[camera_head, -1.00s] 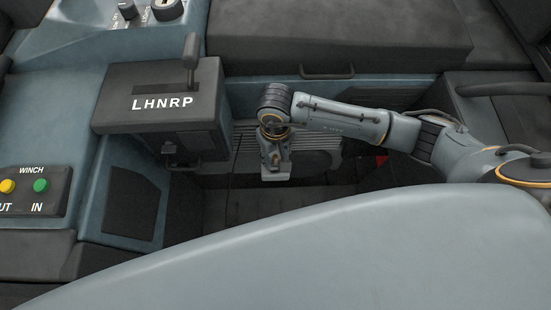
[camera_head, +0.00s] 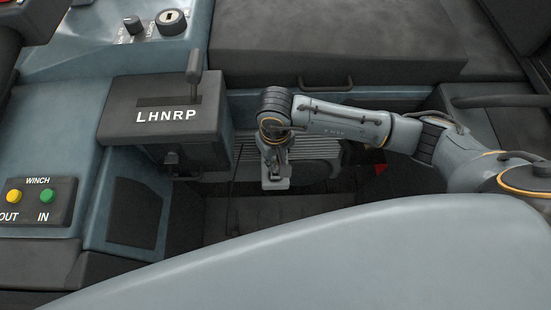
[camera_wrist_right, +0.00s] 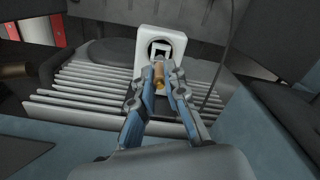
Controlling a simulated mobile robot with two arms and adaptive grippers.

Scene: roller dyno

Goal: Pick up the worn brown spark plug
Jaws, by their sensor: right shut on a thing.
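My right gripper (camera_wrist_right: 160,90) is shut on a small brown and tan piece (camera_wrist_right: 159,75), which looks like the worn brown spark plug. The fingers hide part of it. Just beyond the fingertips is a white block with a dark opening (camera_wrist_right: 147,70); I cannot tell whether the plug touches it. In the head view my right gripper (camera_head: 275,165) points down over the ribbed grey surface, with the pale block (camera_head: 276,185) at its tip. The plug cannot be made out there. My left gripper is not in view.
A lever box marked LHNRP (camera_head: 160,110) stands left of the gripper. A winch panel (camera_head: 38,200) with yellow and green buttons is at far left. A dark cable (camera_wrist_right: 222,60) runs close to the right of the fingers. Ribbed metal (camera_wrist_right: 85,85) lies underneath.

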